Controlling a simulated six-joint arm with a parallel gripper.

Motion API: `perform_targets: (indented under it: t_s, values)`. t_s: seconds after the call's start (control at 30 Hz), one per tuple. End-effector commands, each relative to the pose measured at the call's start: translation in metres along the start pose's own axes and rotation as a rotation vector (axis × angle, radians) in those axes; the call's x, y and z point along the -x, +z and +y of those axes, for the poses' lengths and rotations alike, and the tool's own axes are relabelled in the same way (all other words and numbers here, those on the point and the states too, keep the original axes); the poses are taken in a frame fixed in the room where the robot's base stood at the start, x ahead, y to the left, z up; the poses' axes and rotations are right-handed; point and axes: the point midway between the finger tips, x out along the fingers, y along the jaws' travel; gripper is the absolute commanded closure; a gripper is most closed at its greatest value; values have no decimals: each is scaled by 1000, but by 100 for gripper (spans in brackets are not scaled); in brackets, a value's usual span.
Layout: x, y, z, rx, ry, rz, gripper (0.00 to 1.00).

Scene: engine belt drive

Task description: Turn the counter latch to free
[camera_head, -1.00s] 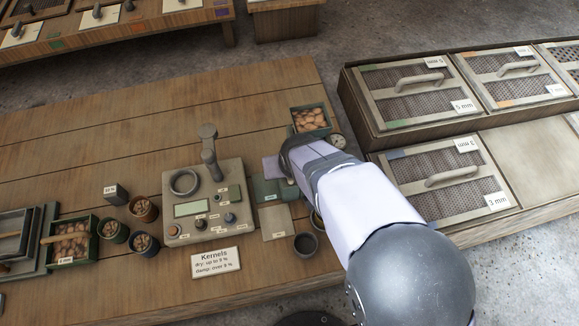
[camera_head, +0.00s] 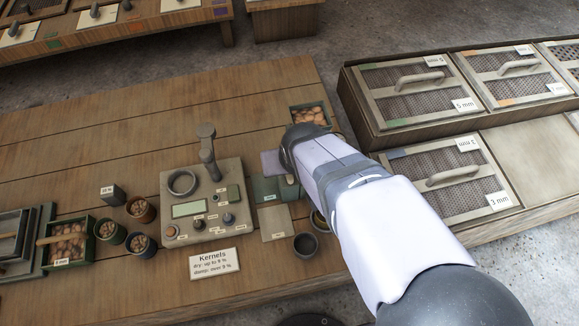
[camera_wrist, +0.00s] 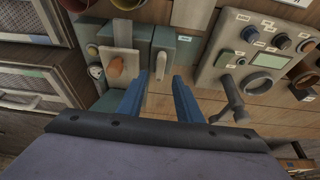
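My gripper (camera_wrist: 158,82) shows in the wrist view as two blue fingers, apart with nothing between them. Just beyond the tips is a teal counter body (camera_wrist: 174,44). A small pale upright lever (camera_wrist: 160,65), which looks like the latch, stands on it, roughly in line with the gap. I cannot tell its exact setting or whether the fingers touch it. Left of it is an orange knob (camera_wrist: 117,66) on a pale plate. In the head view the teal body (camera_head: 267,190) is beside my arm, which hides the fingers and the lever.
A console (camera_head: 190,235) with display and knobs stands left of the teal body; its upright dark handle (camera_wrist: 231,101) is close to the right finger. A nut box (camera_head: 310,113) is behind my wrist. A dark cup (camera_head: 305,246) stands in front. Sieve boxes (camera_head: 440,180) are on the right.

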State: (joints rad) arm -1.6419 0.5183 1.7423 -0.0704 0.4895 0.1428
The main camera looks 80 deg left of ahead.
Motion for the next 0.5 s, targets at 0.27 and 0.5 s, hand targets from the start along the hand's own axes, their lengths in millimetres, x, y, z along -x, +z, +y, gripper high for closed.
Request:
perform_targets:
  t_s: [0.27,0.5]
  values:
    - [22,0,0,0,0,1,68]
    - [24,0,0,-1,0,-1,68]
